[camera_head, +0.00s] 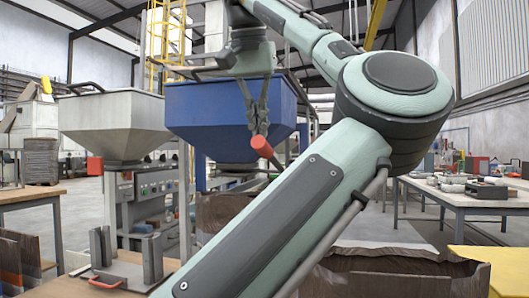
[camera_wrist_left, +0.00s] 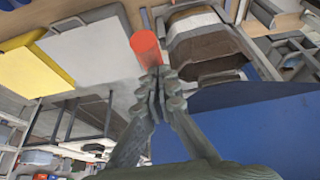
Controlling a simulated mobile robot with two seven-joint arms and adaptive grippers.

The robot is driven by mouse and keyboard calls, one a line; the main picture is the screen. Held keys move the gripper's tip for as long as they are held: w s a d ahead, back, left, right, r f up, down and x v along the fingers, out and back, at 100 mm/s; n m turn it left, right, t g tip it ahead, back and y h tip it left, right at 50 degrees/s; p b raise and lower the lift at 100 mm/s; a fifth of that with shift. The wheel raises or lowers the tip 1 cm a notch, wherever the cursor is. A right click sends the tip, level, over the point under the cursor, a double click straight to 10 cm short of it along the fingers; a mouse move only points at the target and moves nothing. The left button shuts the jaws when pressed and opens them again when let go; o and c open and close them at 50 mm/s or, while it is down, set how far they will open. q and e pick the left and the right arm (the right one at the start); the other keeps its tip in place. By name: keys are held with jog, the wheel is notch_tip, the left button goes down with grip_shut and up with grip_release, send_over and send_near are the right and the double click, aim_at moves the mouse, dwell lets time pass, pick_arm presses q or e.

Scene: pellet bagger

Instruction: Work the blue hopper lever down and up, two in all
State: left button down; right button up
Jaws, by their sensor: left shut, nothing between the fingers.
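The blue hopper (camera_head: 212,105) stands in the middle of the head view, and its blue wall fills the lower right of the left wrist view (camera_wrist_left: 262,125). A lever with a red knob (camera_head: 262,146) shows just in front of it; its rod runs down to the right and goes behind my arm. My left gripper (camera_head: 258,128) points down with its fingers shut and empty, its tips right by the knob. In the left wrist view the red knob (camera_wrist_left: 146,44) lies just beyond the fingertips (camera_wrist_left: 154,75); I cannot tell whether they touch.
A grey hopper (camera_head: 112,125) with a control panel (camera_head: 152,187) stands to the left. A table with parts (camera_head: 465,197) is at the right. Brown sacks or cartons (camera_head: 395,275) and a yellow surface (camera_head: 505,265) lie low at the right. My arm covers much of the middle.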

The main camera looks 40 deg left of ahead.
pick_arm(q)
jog(key=r, duration=0.7)
jog(key=shift+w+a+r, duration=0.15)
jog(key=shift+w+a, duration=0.05)
dwell(0.3)
